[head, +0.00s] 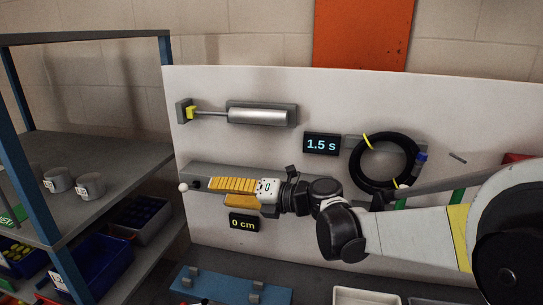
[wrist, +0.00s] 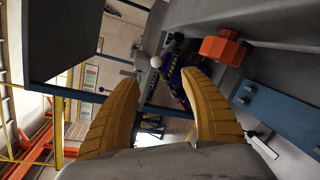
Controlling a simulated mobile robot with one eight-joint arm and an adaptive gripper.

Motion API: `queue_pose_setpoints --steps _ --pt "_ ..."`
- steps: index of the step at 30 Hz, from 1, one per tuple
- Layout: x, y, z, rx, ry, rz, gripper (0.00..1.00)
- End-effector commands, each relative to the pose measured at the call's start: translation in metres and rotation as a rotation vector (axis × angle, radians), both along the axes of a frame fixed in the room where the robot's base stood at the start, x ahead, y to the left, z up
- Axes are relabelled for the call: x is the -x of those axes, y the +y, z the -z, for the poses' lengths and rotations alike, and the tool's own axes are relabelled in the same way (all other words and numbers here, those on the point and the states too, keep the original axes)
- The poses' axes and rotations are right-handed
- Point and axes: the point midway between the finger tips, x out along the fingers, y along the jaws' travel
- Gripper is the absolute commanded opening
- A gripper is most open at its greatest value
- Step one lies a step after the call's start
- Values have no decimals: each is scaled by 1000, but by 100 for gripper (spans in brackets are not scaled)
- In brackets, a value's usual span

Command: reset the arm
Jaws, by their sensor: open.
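My gripper (head: 218,193) is in front of the white panel (head: 320,88), with its yellow fingers pointing left. It is close to the grey rail on the panel and above the "0 cm" display (head: 243,223). In the wrist view my gripper (wrist: 160,82) has its two yellow fingers spread apart with nothing held between them. My arm reaches in from the right side of the head view and hides part of the panel.
A cylinder (head: 258,116), a "1.5 s" display (head: 321,145) and a coiled black hose (head: 356,178) are on the panel. A shelf (head: 110,160) with grey cups stands left. A blue holder (head: 230,286) lies below. An orange block (wrist: 226,48) shows in the wrist view.

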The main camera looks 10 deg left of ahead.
Motion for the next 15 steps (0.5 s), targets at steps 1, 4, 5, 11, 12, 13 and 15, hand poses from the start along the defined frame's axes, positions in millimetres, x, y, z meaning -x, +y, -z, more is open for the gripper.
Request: queue_pose_setpoints --steps 1,4,5,11,12,13,15 --pt "3 -6 1 28 -46 1 53" --pt "12 -28 5 154 -234 -10 53" --pt "16 -38 8 207 -311 -17 53" --pt "54 -119 32 649 -893 -180 53" --pt "63 -136 38 740 -1005 -237 53" --pt "69 -150 43 808 -1085 -284 53" --pt "86 -181 55 963 -1264 -410 53"
